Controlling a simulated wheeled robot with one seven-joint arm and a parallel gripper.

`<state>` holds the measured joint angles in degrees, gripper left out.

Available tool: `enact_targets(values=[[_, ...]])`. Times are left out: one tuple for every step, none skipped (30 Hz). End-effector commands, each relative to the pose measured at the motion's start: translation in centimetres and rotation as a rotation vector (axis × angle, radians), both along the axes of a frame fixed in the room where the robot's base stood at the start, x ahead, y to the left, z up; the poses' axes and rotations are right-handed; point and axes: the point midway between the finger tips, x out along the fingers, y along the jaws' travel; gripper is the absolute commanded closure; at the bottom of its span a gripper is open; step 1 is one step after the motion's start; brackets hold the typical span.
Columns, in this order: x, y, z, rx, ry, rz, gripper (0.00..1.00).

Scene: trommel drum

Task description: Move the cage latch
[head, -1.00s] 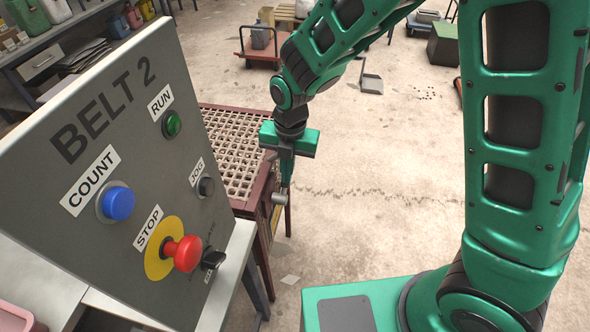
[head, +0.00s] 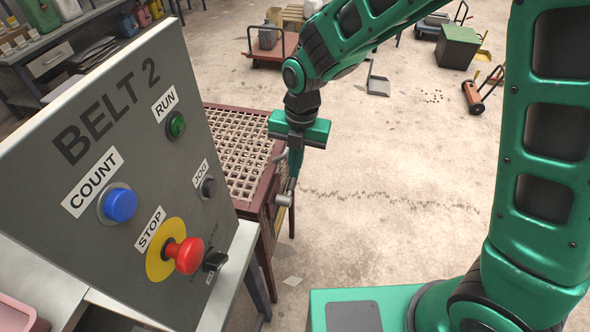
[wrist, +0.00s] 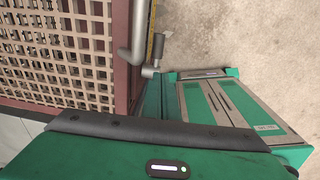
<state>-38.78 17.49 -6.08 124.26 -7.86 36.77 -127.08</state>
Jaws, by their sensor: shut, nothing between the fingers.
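The cage latch appears to be the grey bent metal lever (wrist: 138,40) on the edge of the brown-framed cage; a grey bar also shows there in the head view (head: 281,156). A short grey cylinder (head: 284,198) sits at the cage corner, and the wrist view shows it too (wrist: 153,71). My gripper (head: 292,187) points down beside this cage edge. Its fingers are shut and look empty. Its tips are close to the cylinder; I cannot tell whether they touch. In the wrist view its green body fills the bottom and partly hides what lies below.
A slanted grey panel (head: 100,125) marked BELT 2, with buttons and a red stop knob (head: 186,255), stands left of the cage. The cage's lattice top (head: 240,150) lies behind it. Open concrete floor (head: 400,180) is right of the cage.

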Motion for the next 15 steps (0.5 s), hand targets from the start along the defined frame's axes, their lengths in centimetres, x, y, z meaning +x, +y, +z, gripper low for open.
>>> enact_targets(values=[[0.4,0.0,1.2,0.004,-0.005,-0.001,1.00],[0.7,-0.2,1.7,0.003,-0.004,-0.001,1.00],[1.0,-0.3,2.5,0.003,-0.004,-0.001,1.00],[1.3,-0.4,3.1,0.003,-0.004,-0.001,1.00],[1.5,-0.5,3.7,0.003,-0.004,0.000,1.00],[1.8,-0.6,4.4,0.003,-0.004,0.001,1.00],[2.0,-0.7,5.0,0.002,-0.003,0.001,1.00],[2.2,-0.8,5.5,0.003,-0.004,0.001,1.00],[2.5,-1.0,6.1,0.002,-0.003,0.001,1.00],[2.6,-1.0,6.6,0.003,-0.004,0.001,1.00],[2.8,-1.1,7.0,0.002,-0.003,0.001,1.00],[3.0,-1.2,7.5,0.002,-0.002,0.001,1.00],[3.1,-1.3,7.8,0.003,-0.002,0.002,1.00],[3.2,-1.3,8.1,0.002,-0.002,0.002,1.00],[3.3,-1.4,8.4,0.002,-0.001,0.002,1.00]])
